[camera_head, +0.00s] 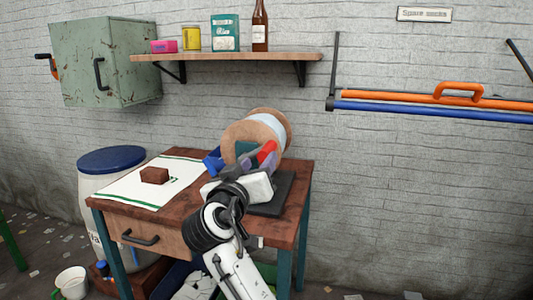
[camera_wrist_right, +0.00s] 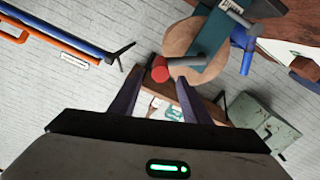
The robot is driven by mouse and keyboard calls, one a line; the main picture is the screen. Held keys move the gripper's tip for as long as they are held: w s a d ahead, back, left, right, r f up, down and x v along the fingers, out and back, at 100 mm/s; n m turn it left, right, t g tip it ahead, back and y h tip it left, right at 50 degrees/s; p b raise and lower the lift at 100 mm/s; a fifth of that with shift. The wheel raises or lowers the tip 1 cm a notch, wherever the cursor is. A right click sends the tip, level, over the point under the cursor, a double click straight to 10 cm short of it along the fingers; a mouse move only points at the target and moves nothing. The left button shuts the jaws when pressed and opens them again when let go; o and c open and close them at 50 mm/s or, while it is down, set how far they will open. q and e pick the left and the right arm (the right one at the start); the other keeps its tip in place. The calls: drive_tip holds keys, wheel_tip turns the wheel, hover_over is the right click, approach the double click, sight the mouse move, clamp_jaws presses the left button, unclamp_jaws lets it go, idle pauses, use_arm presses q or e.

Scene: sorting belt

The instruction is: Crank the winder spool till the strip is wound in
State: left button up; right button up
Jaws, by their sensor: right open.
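The winder spool (camera_head: 248,131) stands at the back right of the wooden table, with wooden discs and a pale band around its core. It also shows in the wrist view (camera_wrist_right: 180,48), beside a teal stand (camera_wrist_right: 210,42). Its crank has a red handle (camera_head: 266,151), seen in the wrist view (camera_wrist_right: 160,70) near and between the tips of my right gripper (camera_wrist_right: 158,82). That gripper is open; I cannot tell whether it touches the handle. In the head view my right gripper (camera_head: 248,166) partly covers the spool's front. A loose strip end is not clear. My left gripper is out of view.
A white cloth (camera_head: 133,184) with a brown block (camera_head: 154,175) lies on the table's left. A blue part (camera_head: 212,160) sits left of the spool. A dark plate (camera_head: 272,193) lies at the right. A shelf (camera_head: 230,57) and green cabinet (camera_head: 90,65) hang above.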

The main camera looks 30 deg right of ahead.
sight(267, 152)
drive_tip(key=x, duration=0.8)
drive_tip(key=shift+p, duration=0.4)
drive_tip(key=shift+c, duration=0.4)
clamp_jaws()
